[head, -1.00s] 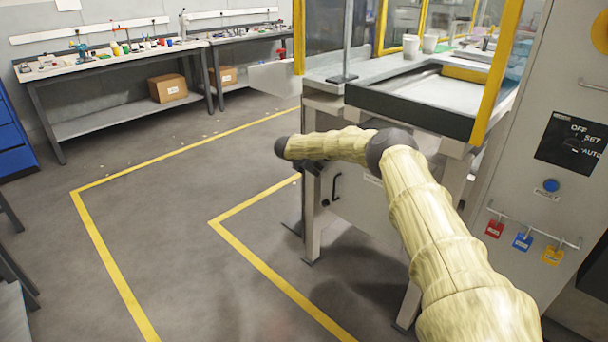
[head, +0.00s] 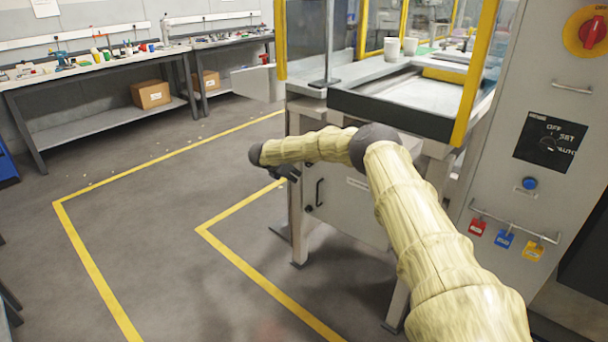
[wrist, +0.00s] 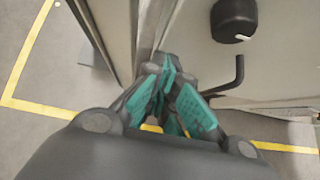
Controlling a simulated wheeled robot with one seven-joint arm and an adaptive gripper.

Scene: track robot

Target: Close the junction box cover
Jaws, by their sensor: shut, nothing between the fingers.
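I cannot tell for sure which part is the junction box cover. A pale flat panel (head: 258,83) juts out to the left of the machine in the head view. Below the worktop, a light grey front panel (head: 345,205) carries a dark bar handle (head: 320,192). The handle also shows in the wrist view (wrist: 237,76), below a black knob (wrist: 234,20). My gripper (wrist: 168,82) is shut and empty, with its teal finger pads together, left of the handle and apart from it. In the head view it is small and partly hidden beneath my arm's end.
The machine's tray (head: 400,98) has a dark rim and yellow posts. A control cabinet (head: 520,200) with a dial and coloured padlocks stands at the right. Benches (head: 100,75) line the back wall. The floor at left, with yellow lines, is clear.

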